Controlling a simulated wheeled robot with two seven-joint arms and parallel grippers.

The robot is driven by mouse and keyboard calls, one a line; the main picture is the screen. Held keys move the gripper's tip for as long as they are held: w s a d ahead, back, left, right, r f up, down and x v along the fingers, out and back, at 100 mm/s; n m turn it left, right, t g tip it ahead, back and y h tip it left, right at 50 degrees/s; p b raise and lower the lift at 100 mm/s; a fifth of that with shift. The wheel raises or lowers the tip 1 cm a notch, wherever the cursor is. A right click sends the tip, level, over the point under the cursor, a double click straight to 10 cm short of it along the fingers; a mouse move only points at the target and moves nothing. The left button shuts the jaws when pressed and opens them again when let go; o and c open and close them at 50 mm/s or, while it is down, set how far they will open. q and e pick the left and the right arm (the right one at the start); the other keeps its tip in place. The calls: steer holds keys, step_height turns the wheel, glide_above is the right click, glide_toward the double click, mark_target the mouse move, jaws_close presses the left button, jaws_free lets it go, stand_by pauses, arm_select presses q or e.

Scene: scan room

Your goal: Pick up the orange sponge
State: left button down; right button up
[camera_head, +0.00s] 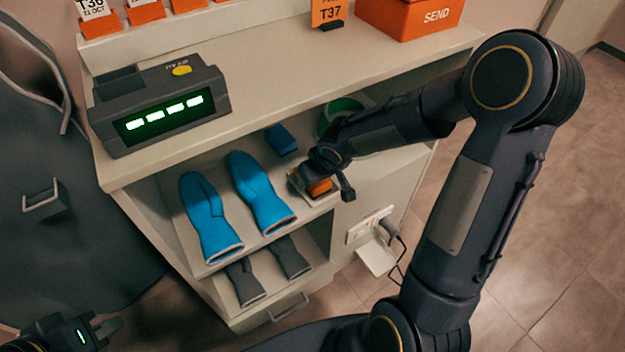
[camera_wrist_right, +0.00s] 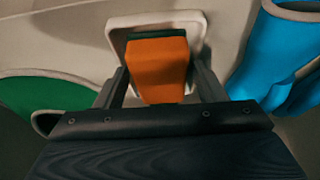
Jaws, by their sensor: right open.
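The orange sponge (camera_head: 320,188) lies in a small pale tray (camera_head: 296,186) on the upper shelf of the cabinet. In the right wrist view the sponge (camera_wrist_right: 157,66) is an orange block with a dark green edge, and the tray rim (camera_wrist_right: 118,30) shows around it. My right gripper (camera_head: 324,180) is at the sponge, partly hiding it in the head view. In the wrist view its fingers (camera_wrist_right: 161,80) are open, one on each side of the sponge; I cannot tell whether they touch it. My left gripper (camera_head: 103,327) is at the lower left, away from the cabinet, its jaw gap unclear.
Blue gloves (camera_head: 262,193) and a dark blue block (camera_head: 281,139) lie left of the tray. A green bowl (camera_head: 345,104) stands behind my right arm. Grey gloves (camera_head: 290,258) lie on the lower shelf. A display box (camera_head: 160,105) and an orange SEND box (camera_head: 410,17) stand on top.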

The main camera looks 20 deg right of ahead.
steer(key=c, duration=0.7)
steer(key=shift+r, duration=0.15)
steer(key=shift+c, duration=0.2)
steer(key=shift+r, duration=0.3)
steer(key=v, duration=0.1)
steer(key=p+v, duration=0.2)
steer(key=shift+w+r, duration=0.2)
steer(key=shift+r, duration=0.15)
steer(key=s+d+r+p, duration=0.1)
steer(key=s+r+p, duration=0.1)
steer(key=s+r, duration=0.2)
steer(key=s+r+p, duration=0.3)
steer(key=s+r, duration=0.1)
steer(key=s, duration=0.5)
steer(key=shift+d+r, duration=0.35)
steer(key=shift+s, duration=0.1)
